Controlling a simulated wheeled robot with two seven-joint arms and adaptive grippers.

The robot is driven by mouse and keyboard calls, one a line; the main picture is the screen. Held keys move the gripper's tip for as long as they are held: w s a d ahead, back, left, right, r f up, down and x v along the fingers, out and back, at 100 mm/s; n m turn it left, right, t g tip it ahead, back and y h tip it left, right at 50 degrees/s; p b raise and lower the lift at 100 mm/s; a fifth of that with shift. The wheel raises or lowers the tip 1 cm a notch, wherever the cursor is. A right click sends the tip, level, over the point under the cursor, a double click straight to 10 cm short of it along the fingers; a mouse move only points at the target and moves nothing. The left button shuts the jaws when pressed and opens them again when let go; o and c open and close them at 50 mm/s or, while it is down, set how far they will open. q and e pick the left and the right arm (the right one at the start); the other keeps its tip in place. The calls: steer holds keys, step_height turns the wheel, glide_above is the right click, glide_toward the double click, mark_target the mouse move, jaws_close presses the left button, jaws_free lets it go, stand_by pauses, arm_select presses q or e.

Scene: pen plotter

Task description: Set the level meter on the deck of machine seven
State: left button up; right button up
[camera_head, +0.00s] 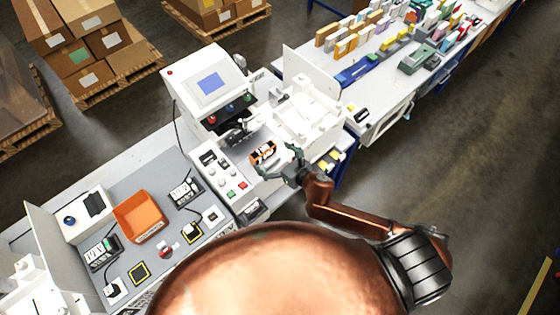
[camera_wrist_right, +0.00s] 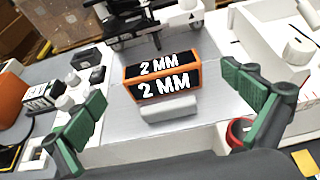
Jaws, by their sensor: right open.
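An orange-framed block with a black face reading "2 MM" (camera_head: 263,152) sits on the grey deck (camera_head: 262,133) of the white machine with a blue screen (camera_head: 203,88). It looks like the level meter. In the right wrist view the block (camera_wrist_right: 163,84) stands upright, with a pale grey piece at its near foot. My right gripper (camera_head: 283,163) is open and empty, just to the near right of the block. Its green fingers are spread left and right of the block in the wrist view, apart from it. I cannot read a machine number. My left gripper is not in view.
A control panel with buttons (camera_head: 222,172) borders the deck on the left, and a white fixture (camera_head: 308,108) on the right. An orange bin (camera_head: 140,216) and small devices occupy the left bench. A bench of boxes (camera_head: 385,55) lies at the back right.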

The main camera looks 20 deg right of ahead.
steer(key=v, duration=0.6)
steer(key=shift+c, duration=0.7)
stand_by(1.2)
